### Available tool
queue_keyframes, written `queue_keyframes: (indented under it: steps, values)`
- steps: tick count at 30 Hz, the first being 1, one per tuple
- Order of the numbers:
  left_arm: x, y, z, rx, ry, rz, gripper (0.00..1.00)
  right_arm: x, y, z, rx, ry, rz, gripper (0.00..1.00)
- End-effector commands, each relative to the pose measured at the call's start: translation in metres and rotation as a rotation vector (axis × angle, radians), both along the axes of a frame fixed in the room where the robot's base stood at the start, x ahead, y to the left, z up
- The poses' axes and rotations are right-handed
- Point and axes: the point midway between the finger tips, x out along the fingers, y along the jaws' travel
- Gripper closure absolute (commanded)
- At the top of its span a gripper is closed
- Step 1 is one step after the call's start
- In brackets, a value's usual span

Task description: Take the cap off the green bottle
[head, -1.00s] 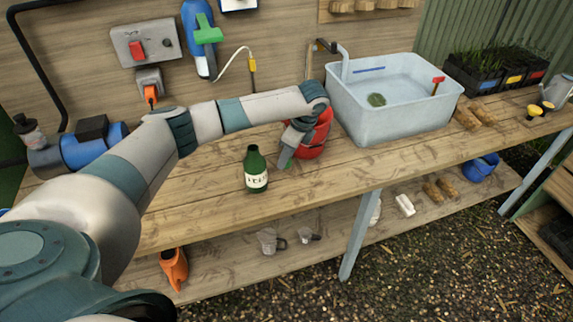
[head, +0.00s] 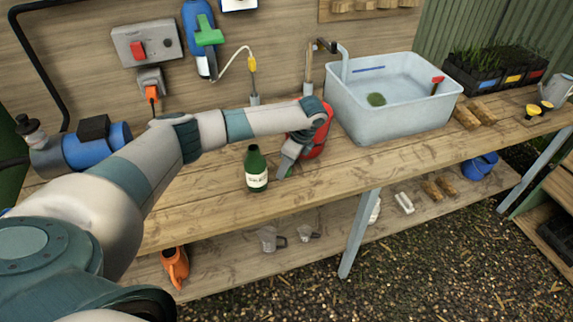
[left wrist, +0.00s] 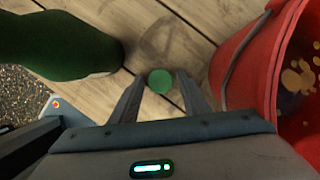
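The green bottle (head: 256,168) with a white label stands upright on the wooden bench, and no cap shows on its top. It also fills the upper left of the left wrist view (left wrist: 60,45). My left gripper (head: 288,172) is low over the bench, between the bottle and a red bucket. In the left wrist view its two fingers (left wrist: 160,84) are apart. A round green cap (left wrist: 160,81) lies between the fingertips with a gap on either side, seemingly at bench level. My right gripper is in neither view.
The red bucket (head: 317,140) stands close behind and right of my left gripper, and it shows at the right in the left wrist view (left wrist: 240,75). A water-filled basin (head: 395,120) is farther right. Bare bench (head: 200,205) lies left and in front of the bottle.

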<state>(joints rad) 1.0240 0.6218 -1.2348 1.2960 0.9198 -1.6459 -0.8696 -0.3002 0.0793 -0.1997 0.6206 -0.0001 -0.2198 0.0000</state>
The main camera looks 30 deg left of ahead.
Motion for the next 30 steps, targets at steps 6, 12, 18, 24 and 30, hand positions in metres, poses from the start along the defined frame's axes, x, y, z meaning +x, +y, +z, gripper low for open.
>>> queue_keyframes:
  steps: [6, 12, 18, 24, 30]
  values:
    - [0.0, 0.0, 0.0, 0.0, 0.0, 0.0, 0.52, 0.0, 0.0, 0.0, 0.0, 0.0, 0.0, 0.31]
    - [0.0, 0.0, 0.003, 0.0, -0.001, 0.0, 0.52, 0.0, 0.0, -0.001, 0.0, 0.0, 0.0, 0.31]
    - [0.001, -0.005, 0.017, -0.002, -0.002, -0.001, 0.52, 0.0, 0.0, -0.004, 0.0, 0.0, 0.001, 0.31]
    - [0.002, -0.014, 0.046, -0.002, -0.004, -0.001, 0.52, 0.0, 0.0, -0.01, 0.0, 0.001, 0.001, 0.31]
    - [0.003, -0.025, 0.081, -0.002, -0.004, -0.001, 0.52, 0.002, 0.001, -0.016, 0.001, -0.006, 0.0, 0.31]
